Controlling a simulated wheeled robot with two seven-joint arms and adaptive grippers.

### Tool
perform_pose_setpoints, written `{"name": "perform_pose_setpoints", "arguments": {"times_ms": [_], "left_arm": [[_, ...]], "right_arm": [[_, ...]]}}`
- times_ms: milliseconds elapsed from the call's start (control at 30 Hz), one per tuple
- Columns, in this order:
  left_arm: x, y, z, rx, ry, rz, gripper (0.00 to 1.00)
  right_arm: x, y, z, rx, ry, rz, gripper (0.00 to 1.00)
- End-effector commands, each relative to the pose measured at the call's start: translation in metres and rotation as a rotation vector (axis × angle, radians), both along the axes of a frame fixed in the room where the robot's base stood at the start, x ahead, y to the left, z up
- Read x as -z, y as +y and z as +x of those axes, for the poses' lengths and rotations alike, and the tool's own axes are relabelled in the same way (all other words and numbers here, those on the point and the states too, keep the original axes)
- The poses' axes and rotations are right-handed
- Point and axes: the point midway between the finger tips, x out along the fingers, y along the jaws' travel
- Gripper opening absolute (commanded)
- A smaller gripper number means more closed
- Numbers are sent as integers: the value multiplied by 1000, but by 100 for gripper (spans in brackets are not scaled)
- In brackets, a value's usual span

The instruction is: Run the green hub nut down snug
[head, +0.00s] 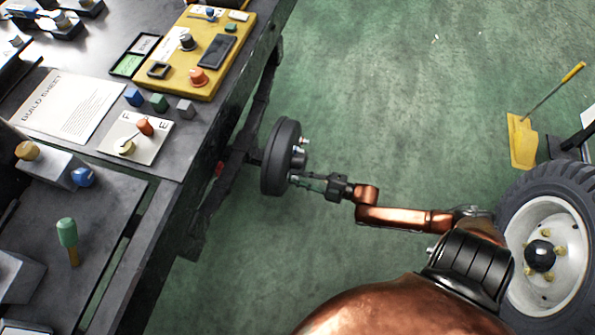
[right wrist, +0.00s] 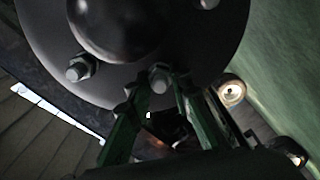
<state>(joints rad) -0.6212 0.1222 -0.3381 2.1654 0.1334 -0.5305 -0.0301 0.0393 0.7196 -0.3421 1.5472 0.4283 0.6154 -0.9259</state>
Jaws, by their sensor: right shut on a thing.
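The dark wheel hub (head: 277,158) sits on its axle at the bench's right side, its face turned right. In the right wrist view the hub face (right wrist: 215,45) fills the top, around a dark domed centre (right wrist: 115,25). A grey stud with a nut (right wrist: 80,70) shows at left. My right gripper (head: 300,181) is at the lower part of the hub face. In the right wrist view its fingers (right wrist: 165,92) close around the green hub nut at a stud (right wrist: 159,78); the nut is mostly hidden and its colour is unclear. My left gripper is not in view.
A tyred wheel (head: 550,245) stands at right, near a yellow dustpan-like item (head: 521,142). The green floor between is clear.

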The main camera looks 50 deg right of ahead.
Motion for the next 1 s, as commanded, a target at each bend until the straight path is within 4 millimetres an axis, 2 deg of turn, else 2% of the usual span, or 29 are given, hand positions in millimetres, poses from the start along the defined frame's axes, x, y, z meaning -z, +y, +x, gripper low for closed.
{"name": "perform_pose_setpoints", "arguments": {"times_ms": [167,567,700,1000], "left_arm": [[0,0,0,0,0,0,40],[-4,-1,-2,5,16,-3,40],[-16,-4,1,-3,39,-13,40],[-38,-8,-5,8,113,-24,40]], "right_arm": [[0,0,0,0,0,0,0],[-1,0,0,0,23,55,0],[-2,0,0,0,53,128,0],[-2,1,0,0,154,371,0]]}}
